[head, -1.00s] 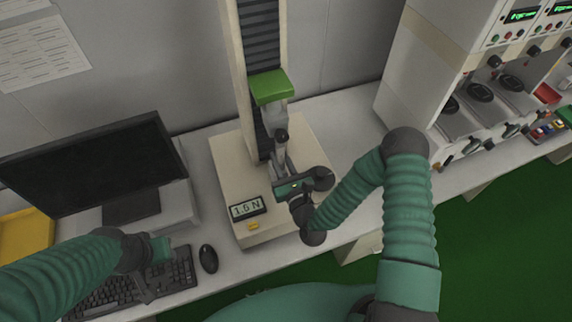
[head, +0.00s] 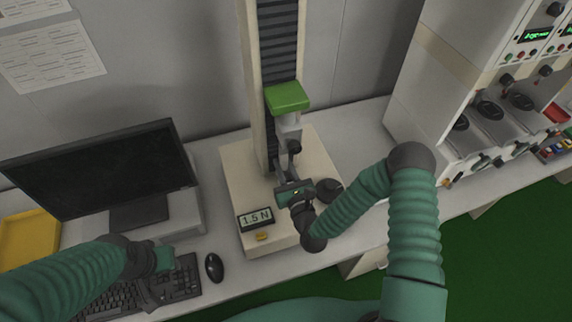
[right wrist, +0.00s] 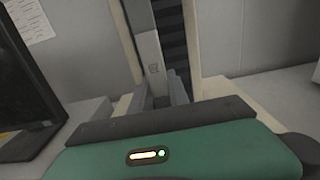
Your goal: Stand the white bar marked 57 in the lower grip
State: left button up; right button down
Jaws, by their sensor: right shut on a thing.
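My right gripper (head: 283,168) is at the front of the testing machine's column, below the green-topped head (head: 288,97). In the right wrist view, its two grey fingers (right wrist: 160,97) are shut on a pale upright bar (right wrist: 152,58). A small dark mark shows on the bar's face, too small to read. The bar is hard to make out in the head view. I cannot make out the lower grip; the gripper and wrist cover that area. My left gripper (head: 148,288) hangs over the keyboard, and its finger opening is unclear.
The machine's cream base (head: 235,185) carries a display (head: 255,219) reading 1.5 N. A monitor (head: 105,170), keyboard (head: 180,282), mouse (head: 214,267) and yellow tray (head: 30,230) are on the left. An instrument rack (head: 470,110) stands right. Bench behind my right arm is clear.

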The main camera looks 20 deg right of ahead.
jog(key=shift+d+f, duration=0.15)
jog(key=shift+d, duration=0.75)
pick_arm(q)
jog(key=shift+d, duration=0.3)
jog(key=shift+a+f, duration=0.15)
jog(key=shift+a, duration=0.05)
pick_arm(e)
jog(key=shift+a, duration=0.25)
jog(key=shift+f+b, duration=0.45)
jog(key=shift+b, duration=0.1)
jog(key=shift+s+a+f+b, duration=0.1)
jog(key=shift+s+f+b, duration=0.1)
jog(key=shift+f+b, duration=0.2)
jog(key=shift+w, duration=0.25)
pick_arm(q)
jog(key=shift+w+d+f, duration=0.1)
jog(key=shift+f, duration=0.6)
jog(key=shift+r, duration=0.1)
pick_arm(e)
jog(key=shift+s+r, duration=0.15)
jog(key=shift+r, duration=0.1)
